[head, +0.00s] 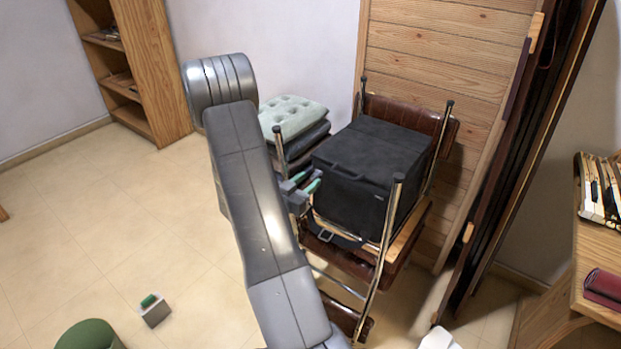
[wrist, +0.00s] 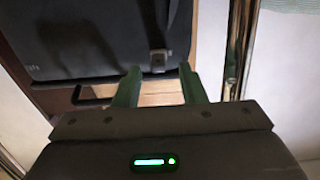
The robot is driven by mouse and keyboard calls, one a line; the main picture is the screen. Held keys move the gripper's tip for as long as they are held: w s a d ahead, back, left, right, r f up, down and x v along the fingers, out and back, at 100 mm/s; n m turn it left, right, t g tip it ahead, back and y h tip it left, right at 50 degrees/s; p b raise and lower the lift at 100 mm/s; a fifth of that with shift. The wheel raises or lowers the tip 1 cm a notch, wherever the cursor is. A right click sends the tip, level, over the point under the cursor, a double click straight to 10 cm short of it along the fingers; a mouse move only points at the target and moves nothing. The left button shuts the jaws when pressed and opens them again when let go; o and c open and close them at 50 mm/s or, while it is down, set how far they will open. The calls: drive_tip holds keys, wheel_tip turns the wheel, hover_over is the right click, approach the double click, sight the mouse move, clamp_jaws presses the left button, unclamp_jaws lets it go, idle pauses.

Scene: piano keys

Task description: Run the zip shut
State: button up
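A black box-shaped bag (head: 372,160) sits on a stacked chair with a brown seat and chrome legs. In the wrist view the bag (wrist: 80,45) fills the upper left, with a dark strap ending in a buckle-like piece (wrist: 158,60) at its edge. I cannot make out a zip or its pull. My gripper (head: 307,181) is at the bag's left side in the head view. In the wrist view its two green fingers (wrist: 160,70) are apart with nothing seen between them, just short of the buckle-like piece. Whether a finger touches the bag is unclear.
Chrome chair legs (head: 380,250) rise close around the bag. Pale green and dark cushions (head: 293,118) are stacked behind my arm. A wooden shelf (head: 150,70) stands at the back left.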

drive_tip(key=shift+x, duration=1.05)
drive_tip(key=shift+d, duration=0.1)
drive_tip(key=shift+s, duration=0.1)
clamp_jaws()
drive_tip(key=shift+s+d, duration=0.25)
drive_tip(key=shift+d, duration=0.15)
drive_tip(key=s+d+b, duration=0.2)
drive_tip(key=s+d, duration=0.1)
drive_tip(key=d, duration=0.2)
drive_tip(key=s+d+b, duration=0.3)
drive_tip(key=s+d, duration=0.1)
drive_tip(key=s+d+b, duration=0.3)
drive_tip(key=s+d, duration=0.1)
drive_tip(key=d, duration=0.1)
drive_tip(key=shift+d, duration=0.35)
unclamp_jaws()
drive_tip(key=shift+d, duration=0.2)
